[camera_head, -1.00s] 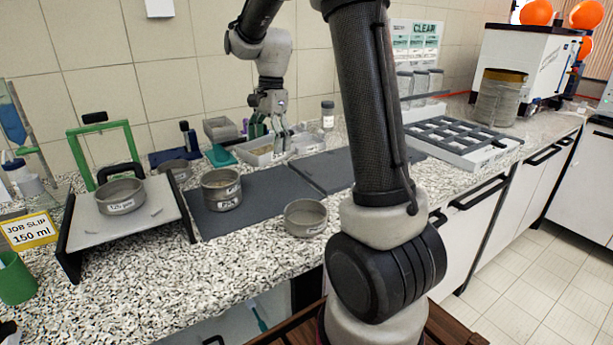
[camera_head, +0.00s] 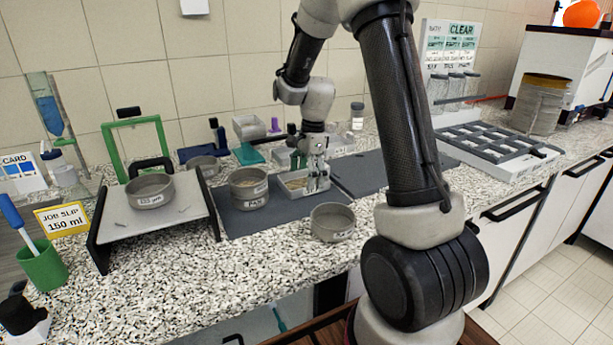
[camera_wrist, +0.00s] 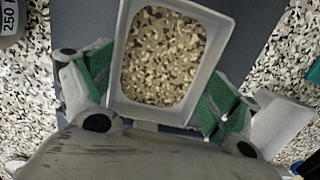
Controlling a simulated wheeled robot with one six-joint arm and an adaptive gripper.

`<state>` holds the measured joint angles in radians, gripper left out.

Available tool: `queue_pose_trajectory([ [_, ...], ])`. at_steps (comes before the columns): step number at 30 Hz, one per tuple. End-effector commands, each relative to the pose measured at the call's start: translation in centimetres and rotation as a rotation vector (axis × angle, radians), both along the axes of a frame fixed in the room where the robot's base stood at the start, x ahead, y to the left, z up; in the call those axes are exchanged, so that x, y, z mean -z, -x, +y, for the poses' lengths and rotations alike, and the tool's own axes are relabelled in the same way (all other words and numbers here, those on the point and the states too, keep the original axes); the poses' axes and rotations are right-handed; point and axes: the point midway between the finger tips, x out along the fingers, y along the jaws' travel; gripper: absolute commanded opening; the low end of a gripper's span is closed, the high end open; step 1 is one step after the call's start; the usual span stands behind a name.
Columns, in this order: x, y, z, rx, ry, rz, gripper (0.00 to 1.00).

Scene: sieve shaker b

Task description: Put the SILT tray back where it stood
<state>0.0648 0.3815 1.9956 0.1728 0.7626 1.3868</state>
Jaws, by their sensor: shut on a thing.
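My gripper (camera_head: 318,172) is shut on a white tray (camera_head: 296,192) of pale, mottled grains, over the dark mat behind the counter's front edge. In the wrist view the tray (camera_wrist: 118,70) sits between the green finger pads of my gripper (camera_wrist: 158,92), with the grains plain inside it. No label shows on the tray, so I cannot tell that it is the SILT one. I cannot tell whether it touches the mat. Another pale tray (camera_head: 283,157) is partly hidden behind my gripper.
A stacked sieve pan (camera_head: 249,190) stands close left of the held tray, and a single sieve (camera_head: 332,223) in front to the right. A sieve (camera_head: 150,191) sits on a sloped stand at left. A gridded rack (camera_head: 490,145) is at right. Dark mat (camera_head: 245,222) lies bare in front.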

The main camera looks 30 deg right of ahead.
Motion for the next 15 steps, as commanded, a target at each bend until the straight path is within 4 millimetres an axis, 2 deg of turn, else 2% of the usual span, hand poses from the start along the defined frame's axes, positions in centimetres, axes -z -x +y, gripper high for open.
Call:
queue_pose_trajectory([
  [10, 0.34, -0.06, -0.02, -0.001, 0.0, -0.002, 0.6],
  [11, 0.33, -0.07, -0.02, -0.001, 0.001, -0.003, 0.93],
  [12, 0.31, -0.06, -0.01, -0.001, 0.001, -0.003, 1.0],
  [15, 0.3, -0.06, -0.01, -0.001, 0.001, -0.003, 1.0],
])
